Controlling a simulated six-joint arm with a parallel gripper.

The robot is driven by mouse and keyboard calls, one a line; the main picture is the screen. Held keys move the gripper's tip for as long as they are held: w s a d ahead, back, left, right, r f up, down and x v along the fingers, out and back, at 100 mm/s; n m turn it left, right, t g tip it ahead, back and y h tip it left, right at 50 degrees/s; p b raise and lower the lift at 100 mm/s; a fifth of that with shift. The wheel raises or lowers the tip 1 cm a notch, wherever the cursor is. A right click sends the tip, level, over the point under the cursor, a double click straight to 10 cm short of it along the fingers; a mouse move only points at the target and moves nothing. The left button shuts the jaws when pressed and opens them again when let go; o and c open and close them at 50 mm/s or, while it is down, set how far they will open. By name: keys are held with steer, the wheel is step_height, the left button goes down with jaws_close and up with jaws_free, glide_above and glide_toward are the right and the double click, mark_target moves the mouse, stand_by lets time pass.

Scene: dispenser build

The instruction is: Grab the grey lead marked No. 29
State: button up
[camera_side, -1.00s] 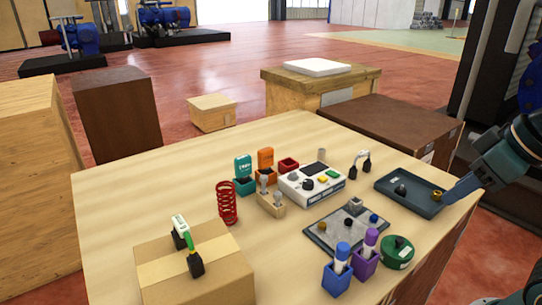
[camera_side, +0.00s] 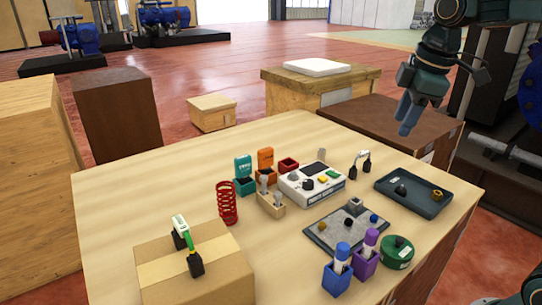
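A short grey-white lead with black ends (camera_side: 361,158) stands on the table behind the dark tray, to the right of the white control box. Another lead, green and white with black ends (camera_side: 186,238), lies on the cardboard box at the front left. I cannot read a No. 29 on either. My gripper (camera_side: 406,123) hangs above the far right part of the table, fingers pointing down, higher than the grey-white lead and to its right in the picture. Its fingers look close together, and I see nothing held; the gap between them is unclear.
The dark tray (camera_side: 423,202) holds a black knob and a brass ring. The white control box (camera_side: 318,195), a grey plate with small parts (camera_side: 325,238), a green round tin (camera_side: 397,258), marker holders (camera_side: 336,281) and a red spring (camera_side: 227,205) crowd the table. The back left is clear.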

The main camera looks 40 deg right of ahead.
steer(key=w+d+f+n+g, duration=0.2)
steer(key=w+d+n, duration=0.3)
steer(key=w, duration=0.4)
steer(key=n+g, duration=0.1)
steer(key=n, duration=0.3)
glide_above(364, 151)
step_height(364, 151, down, 5)
steer(key=shift+a+r, duration=0.2)
steer(key=shift+f, duration=0.1)
steer(key=shift+f, duration=4.2)
steer(key=shift+f, duration=2.6)
jaws_close()
